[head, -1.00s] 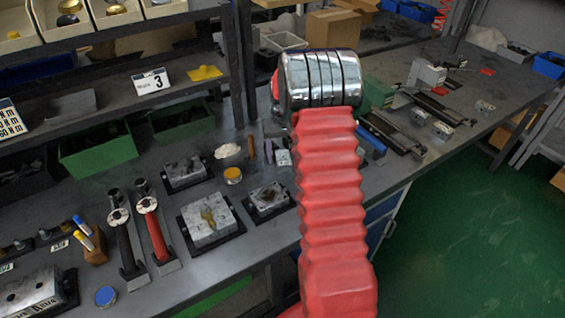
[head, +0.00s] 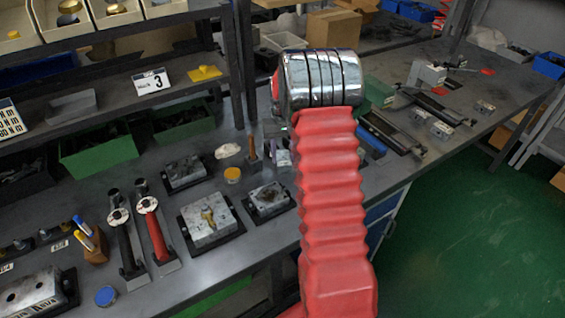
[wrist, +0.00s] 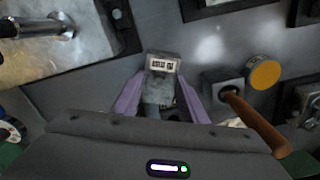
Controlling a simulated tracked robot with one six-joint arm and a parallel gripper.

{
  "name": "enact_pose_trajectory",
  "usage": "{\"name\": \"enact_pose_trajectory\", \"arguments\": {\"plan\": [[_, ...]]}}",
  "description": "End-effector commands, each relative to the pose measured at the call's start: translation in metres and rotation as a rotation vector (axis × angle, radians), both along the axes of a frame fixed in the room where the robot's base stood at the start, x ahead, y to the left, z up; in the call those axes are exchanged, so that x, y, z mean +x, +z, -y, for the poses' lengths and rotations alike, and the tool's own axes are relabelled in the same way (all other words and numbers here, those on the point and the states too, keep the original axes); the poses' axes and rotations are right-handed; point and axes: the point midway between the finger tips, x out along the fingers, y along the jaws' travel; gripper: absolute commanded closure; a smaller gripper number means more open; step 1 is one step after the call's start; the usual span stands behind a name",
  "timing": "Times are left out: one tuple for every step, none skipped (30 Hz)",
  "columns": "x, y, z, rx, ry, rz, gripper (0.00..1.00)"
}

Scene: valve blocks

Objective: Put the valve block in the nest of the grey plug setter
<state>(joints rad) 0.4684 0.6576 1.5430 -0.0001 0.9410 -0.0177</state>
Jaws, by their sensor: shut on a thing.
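The valve block (wrist: 162,68), a small grey block with a printed label on its end, is held between the purple fingers of my gripper (wrist: 158,98) in the wrist view. The fingers close on its two sides. In the head view only part of my gripper (head: 283,158) shows beside my red arm sleeve, which hides much of it. A grey box-shaped device (head: 430,74), apparently the grey plug setter, stands far off on the right part of the bench. Its nest is too small to make out.
A green device (head: 377,92) stands behind my arm. Black-based fixtures (head: 392,132) and small grey blocks (head: 441,130) lie nearer on the right bench. A wooden-handled tool (wrist: 258,124) and a yellow tin (wrist: 265,74) are close to my gripper. Metal plates (head: 211,220) lie left.

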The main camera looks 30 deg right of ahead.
Motion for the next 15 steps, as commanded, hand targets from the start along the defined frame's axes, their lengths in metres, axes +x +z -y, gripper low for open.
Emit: {"name": "enact_pose_trajectory", "arguments": {"plan": [[0.0,0.0,-0.0001,0.0,0.0,0.0,0.85],[0.0,0.0,-0.0001,0.0,0.0,0.0,0.87],[0.0,0.0,-0.0001,0.0,0.0,0.0,0.9],[0.0,0.0,-0.0001,0.0,0.0,0.0,0.92],[0.0001,0.0,-0.0002,0.0,0.0,0.0,0.94],[0.0001,0.0,-0.0002,0.0,0.0,0.0,0.96],[0.0004,0.0006,0.0,0.0,0.0,0.001,0.96],[0.0004,0.0006,0.0,0.0,0.0,0.001,1.0],[0.0004,0.0006,0.0,0.0,0.0,0.001,1.0],[0.0004,0.0006,0.0,0.0,0.0,0.001,1.0],[0.0004,0.0006,0.0,0.0,0.0,0.001,1.0],[0.0004,0.0007,0.0,0.0,0.0,0.001,1.0],[0.0004,0.0011,0.0,0.0,0.0,0.001,1.0],[0.0005,0.0018,0.0,-0.001,0.0,0.002,1.0],[0.0005,0.0032,0.0,-0.001,0.0,0.002,1.0]]}}
